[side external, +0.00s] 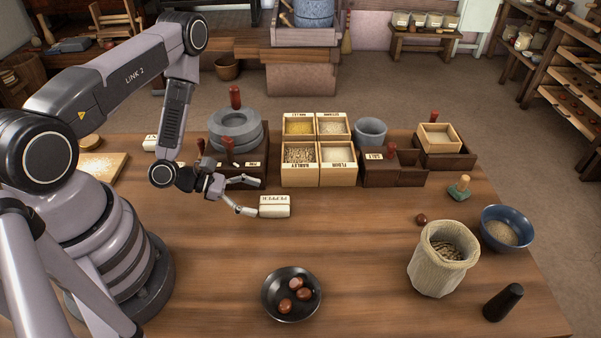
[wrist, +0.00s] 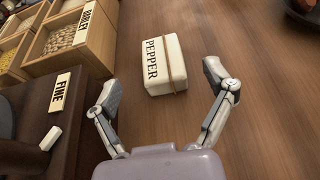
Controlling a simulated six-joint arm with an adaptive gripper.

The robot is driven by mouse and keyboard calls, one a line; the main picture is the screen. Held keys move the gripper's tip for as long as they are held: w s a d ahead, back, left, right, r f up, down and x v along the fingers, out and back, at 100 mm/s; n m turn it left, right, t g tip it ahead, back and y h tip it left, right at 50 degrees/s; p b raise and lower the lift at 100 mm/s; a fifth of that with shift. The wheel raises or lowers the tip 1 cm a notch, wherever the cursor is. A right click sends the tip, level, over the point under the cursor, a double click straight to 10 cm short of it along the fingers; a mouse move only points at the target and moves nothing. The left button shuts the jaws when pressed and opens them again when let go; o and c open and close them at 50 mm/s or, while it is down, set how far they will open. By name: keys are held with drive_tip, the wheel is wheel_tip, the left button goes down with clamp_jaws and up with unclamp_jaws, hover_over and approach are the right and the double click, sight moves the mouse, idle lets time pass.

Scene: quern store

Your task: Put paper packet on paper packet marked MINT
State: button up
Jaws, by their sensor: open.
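A cream paper packet marked PEPPER (side external: 274,206) lies on the table, just past my fingertips. It also shows in the wrist view (wrist: 164,66), banded and lying between and ahead of the fingers. My gripper (side external: 253,196) is open and empty, low over the table. In the wrist view its two fingers (wrist: 159,82) stand apart at either side of the packet's near end, with gaps. Another pale packet (side external: 150,142) lies behind my arm at the left. My arm partly hides it and its marking is not readable. No MINT marking is legible.
A dark quern stand with a FINE plate (wrist: 60,88) and grain boxes (side external: 319,150) stand behind my gripper. A black bowl (side external: 291,314), a sack (side external: 436,275) and a blue bowl (side external: 506,213) are in front and right. The middle table is clear.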

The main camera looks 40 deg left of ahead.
sight(275, 202)
drive_tip(key=x, duration=0.7)
drive_tip(key=shift+w+d, duration=0.1)
drive_tip(key=shift+d, duration=0.05)
drive_tip(key=shift+c, duration=0.2)
drive_tip(key=c, duration=1.2)
drive_tip(key=shift+o, duration=0.2)
drive_tip(key=shift+r, duration=0.1)
